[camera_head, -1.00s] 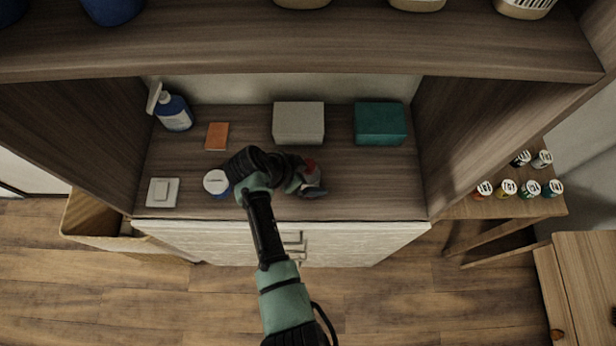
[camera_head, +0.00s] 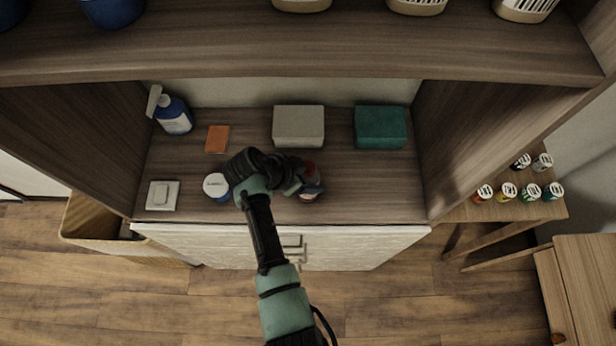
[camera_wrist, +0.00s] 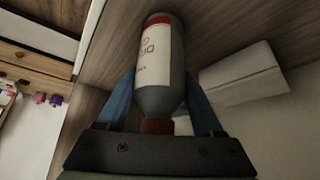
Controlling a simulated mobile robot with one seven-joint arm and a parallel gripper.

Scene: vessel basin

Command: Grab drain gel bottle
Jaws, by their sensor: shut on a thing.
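The drain gel bottle (camera_wrist: 160,72) is grey with a white label and red lettering, a red band at one end and a red cap at the other. In the wrist view it lies between the two blue fingers of my gripper (camera_wrist: 160,108), which is shut on it. I cannot tell whether the bottle touches the shelf.
On the shelf (camera_head: 375,180), a grey box (camera_head: 298,126) and a teal box (camera_head: 380,127) stand at the back. An orange block (camera_head: 217,139), a blue spray bottle (camera_head: 174,115), a white-lidded jar (camera_head: 216,186) and a white square item (camera_head: 162,195) are left. An upper shelf (camera_head: 300,48) overhangs.

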